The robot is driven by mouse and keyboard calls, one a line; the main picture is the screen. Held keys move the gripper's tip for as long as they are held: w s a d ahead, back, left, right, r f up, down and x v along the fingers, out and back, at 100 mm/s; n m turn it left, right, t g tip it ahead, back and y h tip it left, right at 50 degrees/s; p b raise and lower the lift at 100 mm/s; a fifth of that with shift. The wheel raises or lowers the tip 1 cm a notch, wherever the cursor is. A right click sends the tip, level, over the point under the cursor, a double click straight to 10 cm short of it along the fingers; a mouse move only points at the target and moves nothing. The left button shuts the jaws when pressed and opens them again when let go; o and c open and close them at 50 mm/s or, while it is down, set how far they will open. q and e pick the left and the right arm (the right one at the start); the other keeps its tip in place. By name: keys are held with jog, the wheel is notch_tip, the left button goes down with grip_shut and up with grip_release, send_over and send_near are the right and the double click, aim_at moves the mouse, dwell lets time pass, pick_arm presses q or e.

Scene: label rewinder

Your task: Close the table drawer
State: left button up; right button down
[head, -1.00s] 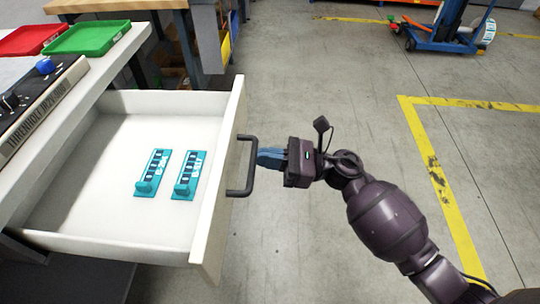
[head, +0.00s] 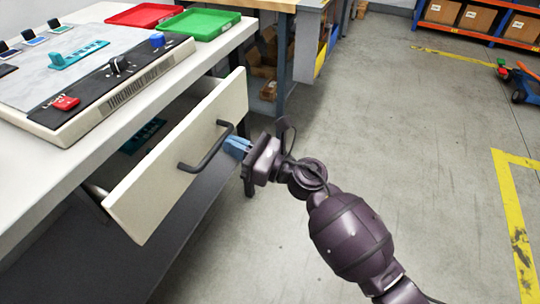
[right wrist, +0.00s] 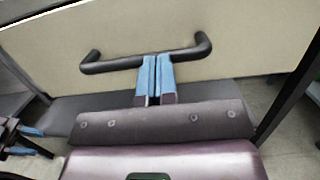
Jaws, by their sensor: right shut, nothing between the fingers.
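The table drawer (head: 180,165) has a cream front and stands partly open under the tabletop. Its dark bar handle (head: 206,150) runs across the front. Part of a teal piece (head: 142,136) shows inside; most of the inside is hidden. My right gripper (head: 236,146) is shut and empty, its blue fingertips at the handle. In the right wrist view the fingertips (right wrist: 156,62) overlap the handle bar (right wrist: 110,64); I cannot tell whether they press on it. My left gripper (right wrist: 26,140) shows at the left edge of the right wrist view, its blue fingers apart.
On the tabletop are a control panel (head: 110,85), a red tray (head: 143,14) and a green tray (head: 203,23). A wooden-topped bench (head: 262,4) stands behind. The floor (head: 420,150) to the right is clear up to a yellow line (head: 515,210).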

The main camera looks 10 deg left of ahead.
aim_at(207, 137)
jog(key=x, duration=0.3)
jog(key=f+b+x, duration=0.1)
jog(key=x, duration=0.2)
jog(key=shift+w+a+f, duration=0.1)
jog(key=shift+a+f, duration=0.05)
jog(key=shift+f, duration=0.05)
jog(key=shift+w+a+r, duration=0.1)
jog(key=shift+w+a, duration=0.05)
jog(key=shift+a, duration=0.45)
pick_arm(q)
jog(key=shift+w+d+r+m, duration=0.15)
jog(key=shift+w+d+m, duration=0.15)
jog(key=shift+w+d, duration=0.05)
pick_arm(e)
jog(key=shift+r, duration=0.15)
jog(key=shift+r, duration=0.2)
